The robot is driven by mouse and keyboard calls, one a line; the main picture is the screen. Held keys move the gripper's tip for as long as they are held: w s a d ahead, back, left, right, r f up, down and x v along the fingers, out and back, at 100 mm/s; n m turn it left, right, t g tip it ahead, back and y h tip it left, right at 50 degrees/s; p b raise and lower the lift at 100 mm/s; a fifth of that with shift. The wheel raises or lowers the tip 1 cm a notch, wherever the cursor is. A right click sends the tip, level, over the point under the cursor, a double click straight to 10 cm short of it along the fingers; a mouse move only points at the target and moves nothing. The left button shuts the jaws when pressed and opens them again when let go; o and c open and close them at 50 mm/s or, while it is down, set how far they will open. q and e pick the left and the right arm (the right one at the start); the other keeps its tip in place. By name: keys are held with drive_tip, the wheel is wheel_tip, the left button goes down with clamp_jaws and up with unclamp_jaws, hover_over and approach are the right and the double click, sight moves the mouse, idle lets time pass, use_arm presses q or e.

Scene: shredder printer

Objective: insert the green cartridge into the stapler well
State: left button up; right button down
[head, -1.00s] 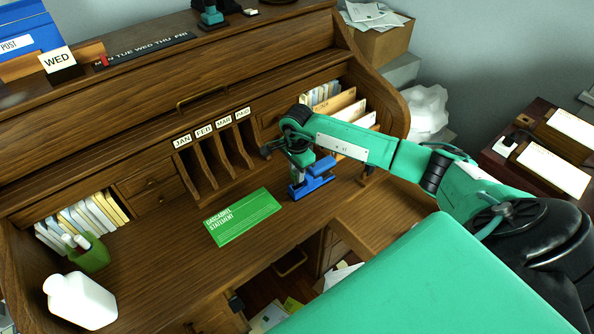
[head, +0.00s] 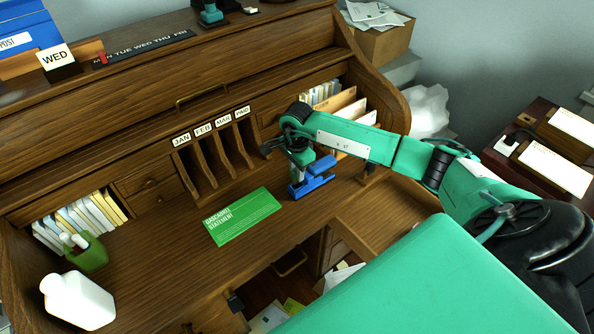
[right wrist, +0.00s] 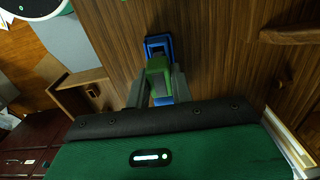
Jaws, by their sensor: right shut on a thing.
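The blue stapler (head: 316,181) stands on the desk top, right of the green card, and also shows in the right wrist view (right wrist: 157,43). My right gripper (head: 300,172) is directly over the stapler, pointing down. In the right wrist view my right gripper (right wrist: 157,82) is shut on the green cartridge (right wrist: 158,66). The cartridge lies in line with the stapler, and blue stapler parts show on both sides of it. I cannot tell how deep it sits in the well. My left gripper is not in view.
A green statement card (head: 240,216) lies flat left of the stapler. Wooden month slots (head: 212,152) stand behind.

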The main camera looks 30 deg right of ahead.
drive_tip(key=shift+f+b, duration=1.7)
drive_tip(key=shift+f, duration=0.25)
drive_tip(key=c, duration=1.1)
unclamp_jaws()
drive_tip(key=shift+c, duration=0.2)
drive_tip(key=shift+r, duration=0.1)
